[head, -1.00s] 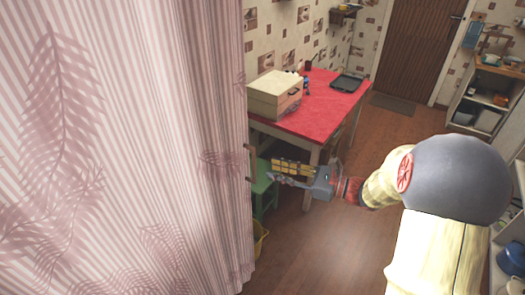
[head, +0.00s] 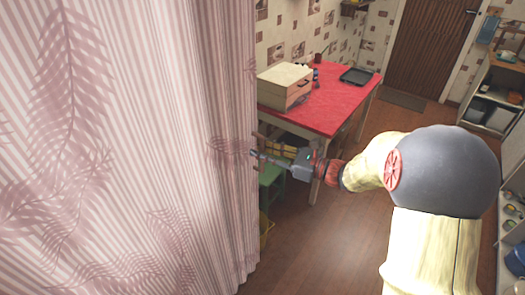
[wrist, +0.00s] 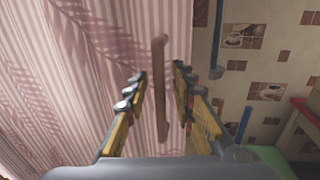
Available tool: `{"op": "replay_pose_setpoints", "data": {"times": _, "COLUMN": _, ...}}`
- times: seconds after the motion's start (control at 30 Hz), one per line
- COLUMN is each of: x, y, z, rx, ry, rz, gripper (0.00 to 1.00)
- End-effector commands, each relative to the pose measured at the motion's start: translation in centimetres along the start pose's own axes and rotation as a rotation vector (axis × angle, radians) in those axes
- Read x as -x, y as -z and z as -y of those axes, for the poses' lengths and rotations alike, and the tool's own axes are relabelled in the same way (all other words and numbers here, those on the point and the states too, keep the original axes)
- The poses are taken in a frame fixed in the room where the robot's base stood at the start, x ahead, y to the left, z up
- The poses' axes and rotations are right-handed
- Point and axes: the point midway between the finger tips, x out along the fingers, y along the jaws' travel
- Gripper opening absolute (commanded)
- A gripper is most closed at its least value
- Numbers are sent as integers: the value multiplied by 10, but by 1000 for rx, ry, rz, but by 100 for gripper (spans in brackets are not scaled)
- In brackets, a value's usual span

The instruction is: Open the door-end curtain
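The door-end curtain (head: 120,150) is pink and white striped with a leaf print and fills the left of the head view. Its right edge hangs in folds. In the wrist view the curtain (wrist: 90,50) lies behind and left of the fingers. A brown upright bar handle (wrist: 160,90) stands in front of the curtain near its edge, between my two fingers. My gripper (head: 254,153) is at the curtain's edge in the head view. In the wrist view my gripper (wrist: 160,84) is open, with a gap visible on both sides of the bar.
A red-topped table (head: 335,105) with a cream box (head: 285,86) and a dark tray (head: 356,75) stands beyond the curtain. A green stool (head: 268,180) is below my gripper. Shelves (head: 495,105) line the right. The wooden floor between is clear.

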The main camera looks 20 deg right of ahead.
Motion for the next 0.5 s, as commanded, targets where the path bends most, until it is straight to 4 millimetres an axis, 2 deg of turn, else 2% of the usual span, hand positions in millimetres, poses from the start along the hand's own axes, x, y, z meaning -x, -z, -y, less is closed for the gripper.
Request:
{"op": "replay_pose_setpoints", "data": {"times": 0.1, "x": 0, "y": 0, "z": 0, "rx": 0, "ry": 0, "rz": 0, "gripper": 24}}
{"op": "replay_pose_setpoints", "data": {"times": 0.5, "x": 0, "y": 0, "z": 0, "rx": 0, "ry": 0, "rz": 0, "gripper": 2}}
